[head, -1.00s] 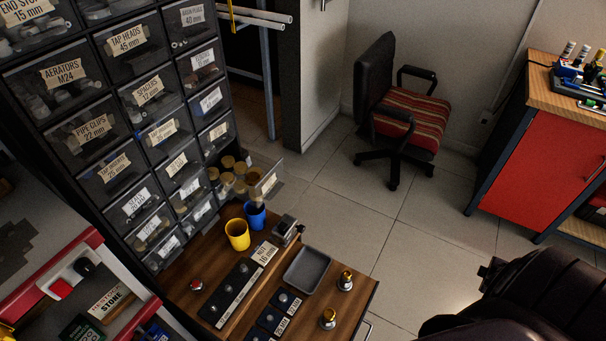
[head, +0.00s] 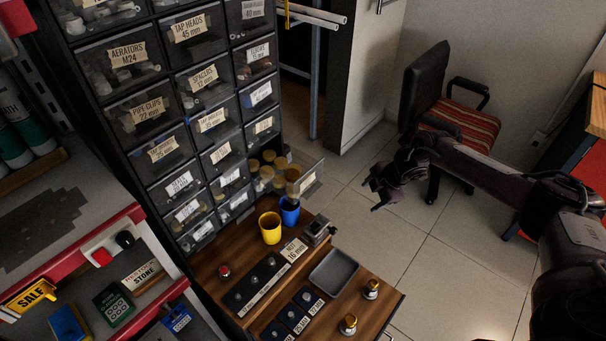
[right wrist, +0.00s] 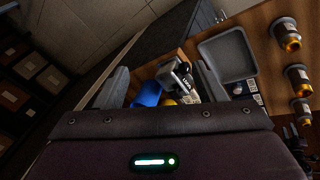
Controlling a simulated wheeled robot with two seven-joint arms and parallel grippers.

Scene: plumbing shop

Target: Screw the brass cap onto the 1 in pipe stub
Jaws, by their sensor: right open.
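Several round brass-coloured pieces (head: 266,172) sit in and around an open clear drawer above the bench. Two brass-and-chrome fittings (head: 371,289) (head: 348,324) stand upright at the bench's right side; brass fittings also show in the right wrist view (right wrist: 298,77). I cannot tell which piece is the task's cap. A grey metal block (head: 318,230) stands behind the tray; it also shows in the right wrist view (right wrist: 176,76). I cannot make out the 1 in pipe stub. My right gripper (head: 371,192) is open and empty, in the air right of the drawer. My left gripper is out of view.
The wooden bench (head: 215,262) carries a yellow cup (head: 270,228), a blue cup (head: 290,211), a grey tray (head: 334,273) and a labelled dark strip (head: 258,286). A drawer cabinet (head: 165,110) rises behind. A chair (head: 458,120) stands beyond my right arm. Open floor lies between.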

